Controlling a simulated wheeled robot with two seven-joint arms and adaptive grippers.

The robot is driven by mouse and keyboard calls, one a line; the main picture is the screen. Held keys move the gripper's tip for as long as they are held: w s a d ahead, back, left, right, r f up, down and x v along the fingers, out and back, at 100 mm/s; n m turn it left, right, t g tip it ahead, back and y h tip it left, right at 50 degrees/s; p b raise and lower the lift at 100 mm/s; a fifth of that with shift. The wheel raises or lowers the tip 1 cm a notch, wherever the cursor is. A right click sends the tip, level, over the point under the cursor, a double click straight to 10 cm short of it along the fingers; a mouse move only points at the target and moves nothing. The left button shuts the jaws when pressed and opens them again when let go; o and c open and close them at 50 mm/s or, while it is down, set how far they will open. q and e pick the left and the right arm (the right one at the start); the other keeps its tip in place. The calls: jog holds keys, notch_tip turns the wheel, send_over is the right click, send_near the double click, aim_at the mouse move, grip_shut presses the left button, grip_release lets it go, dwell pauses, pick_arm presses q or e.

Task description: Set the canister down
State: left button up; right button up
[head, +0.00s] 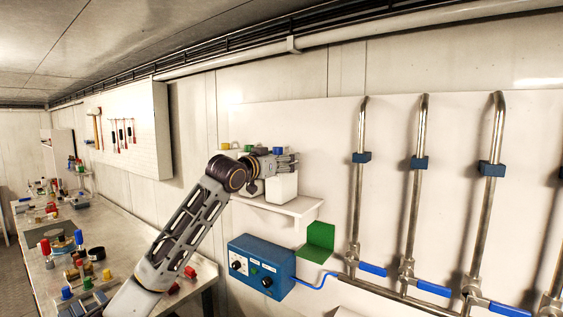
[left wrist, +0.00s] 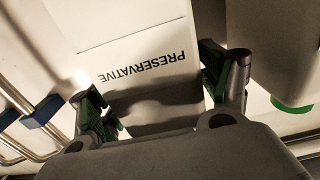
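The white canister (head: 283,187), with a blue cap (head: 278,150), stands upright at the right part of the wall shelf (head: 300,207). I cannot tell whether its base touches the shelf. My left gripper (head: 293,161) reaches across its upper part from the left. In the left wrist view the canister's label reads PRESERVATIVE (left wrist: 148,67), upside down. The cap is hidden in that view. My right gripper is not in view.
Other canisters with a yellow cap (head: 225,146) and a green cap (head: 248,148) stand left of it, partly behind my arm. A green box (head: 318,241) and a blue control box (head: 262,266) are below. Steel pipes (head: 420,190) rise at right; a cluttered bench (head: 115,235) is at left.

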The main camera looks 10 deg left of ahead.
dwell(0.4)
pick_arm(q)
jog(key=b+v, duration=0.4)
jog(key=v, duration=0.8)
dwell(0.4)
